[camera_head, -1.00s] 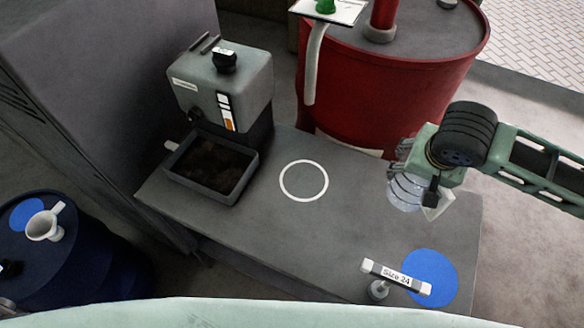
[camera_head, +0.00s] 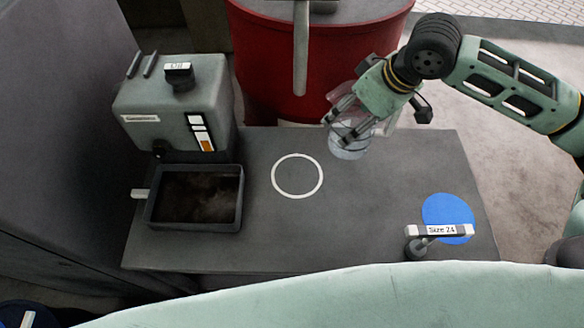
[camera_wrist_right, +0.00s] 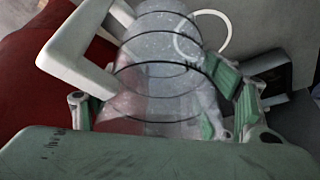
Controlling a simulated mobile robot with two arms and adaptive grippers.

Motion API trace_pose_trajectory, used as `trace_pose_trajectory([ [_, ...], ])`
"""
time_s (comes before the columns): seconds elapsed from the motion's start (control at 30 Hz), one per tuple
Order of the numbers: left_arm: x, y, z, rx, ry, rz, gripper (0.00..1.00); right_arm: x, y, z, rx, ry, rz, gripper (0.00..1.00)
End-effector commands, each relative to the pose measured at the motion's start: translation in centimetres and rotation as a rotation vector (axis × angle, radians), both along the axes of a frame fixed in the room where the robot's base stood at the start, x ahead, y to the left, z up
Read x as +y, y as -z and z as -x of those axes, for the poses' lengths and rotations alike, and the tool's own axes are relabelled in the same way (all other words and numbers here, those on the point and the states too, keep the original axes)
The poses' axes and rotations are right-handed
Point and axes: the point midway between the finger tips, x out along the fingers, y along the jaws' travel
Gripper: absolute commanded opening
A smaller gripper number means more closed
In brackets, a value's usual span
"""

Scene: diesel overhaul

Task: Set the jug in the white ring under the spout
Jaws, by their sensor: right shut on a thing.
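The jug (camera_head: 350,147) is clear, with dark bands in the right wrist view (camera_wrist_right: 160,85) and a white handle (camera_wrist_right: 78,48). My right gripper (camera_head: 350,125) is shut around its body and holds it near the table's back edge, to the right of and behind the white ring. The white ring (camera_head: 273,177) lies empty on the grey table; part of it shows beyond the jug in the right wrist view (camera_wrist_right: 228,36). The spout (camera_head: 301,50) is a pale pipe hanging in front of the red drum, behind the ring. My left gripper is not in view.
A grey machine (camera_head: 170,110) with a dark-filled tray (camera_head: 193,226) stands left of the ring. The red drum (camera_head: 270,90) is behind the table (camera_head: 340,225). A "Size 24" tool (camera_head: 440,231) lies by a blue disc (camera_head: 447,208) at front right. The table between is clear.

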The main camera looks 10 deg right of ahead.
Motion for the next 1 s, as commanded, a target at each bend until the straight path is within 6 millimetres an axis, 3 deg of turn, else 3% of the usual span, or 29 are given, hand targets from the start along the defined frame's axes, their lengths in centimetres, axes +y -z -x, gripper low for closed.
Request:
trace_pose_trajectory([
  [0.5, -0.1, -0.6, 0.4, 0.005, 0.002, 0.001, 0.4, 9.9, 5.6, 0.1, -0.001, -0.007, -0.004, 0.22],
  [0.77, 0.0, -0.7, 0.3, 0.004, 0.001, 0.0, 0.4, 11.3, 7.1, 0.1, -0.002, -0.003, 0.0, 0.22],
  [1.0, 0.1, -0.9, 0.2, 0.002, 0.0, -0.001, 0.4, 11.3, 10.2, 0.1, -0.001, -0.003, 0.0, 0.22],
])
